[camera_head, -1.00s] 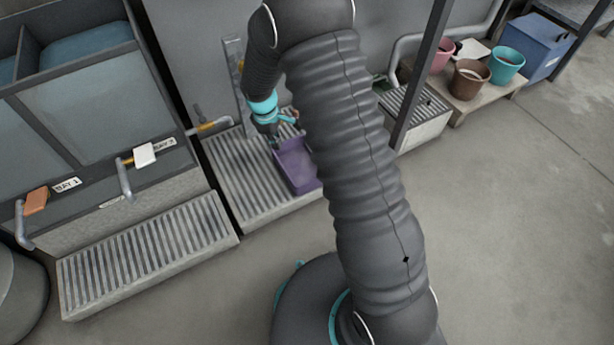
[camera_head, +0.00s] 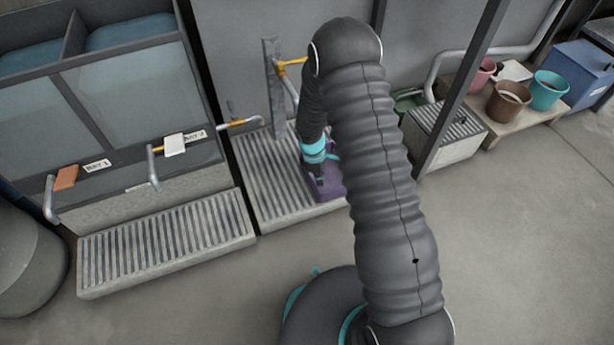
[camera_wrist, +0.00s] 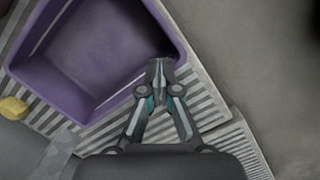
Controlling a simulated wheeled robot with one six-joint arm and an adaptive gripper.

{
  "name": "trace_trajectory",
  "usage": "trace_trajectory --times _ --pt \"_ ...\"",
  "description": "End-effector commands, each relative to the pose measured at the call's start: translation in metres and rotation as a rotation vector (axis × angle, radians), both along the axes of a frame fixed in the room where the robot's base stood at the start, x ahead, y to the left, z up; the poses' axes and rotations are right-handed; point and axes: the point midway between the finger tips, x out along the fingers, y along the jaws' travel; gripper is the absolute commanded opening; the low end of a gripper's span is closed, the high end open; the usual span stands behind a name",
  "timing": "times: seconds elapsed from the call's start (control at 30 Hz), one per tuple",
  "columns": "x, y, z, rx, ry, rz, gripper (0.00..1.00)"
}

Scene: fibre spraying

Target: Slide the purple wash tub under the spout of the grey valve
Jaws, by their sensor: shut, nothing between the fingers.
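The purple wash tub (camera_head: 331,192) sits on a slatted grate (camera_head: 268,188), partly hidden behind my arm in the head view. In the wrist view the empty tub (camera_wrist: 92,45) fills the upper left. My gripper (camera_wrist: 160,70) is shut and empty, its tips over the tub's near right corner; I cannot tell whether they touch it. It also shows low at the tub in the head view (camera_head: 320,188). A pipe with a yellow section (camera_head: 292,63) is on an upright metal plate behind the grate. A grey-white valve piece (camera_head: 174,145) is left, by a bay label. I cannot tell which is the grey valve.
An orange valve piece (camera_head: 66,177) and another slatted grate (camera_head: 165,242) are to the left. A dark post (camera_head: 455,95) stands right of my arm. Pots (camera_head: 509,101) stand on a low bench beyond it. The floor at right is clear.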

Motion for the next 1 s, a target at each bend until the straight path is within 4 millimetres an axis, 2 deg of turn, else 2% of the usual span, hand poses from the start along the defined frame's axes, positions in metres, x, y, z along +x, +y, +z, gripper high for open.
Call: trace_trajectory --times 0.1,0.27,0.43,1.0 --pt "-0.007 -0.021 0.000 0.000 0.001 -0.002 0.00" --pt "-0.013 -0.042 0.000 0.000 0.002 -0.002 0.00" --pt "-0.013 -0.041 -0.015 0.000 0.000 0.001 0.00" --pt "-0.008 -0.043 -0.018 0.001 0.000 -0.026 0.00"
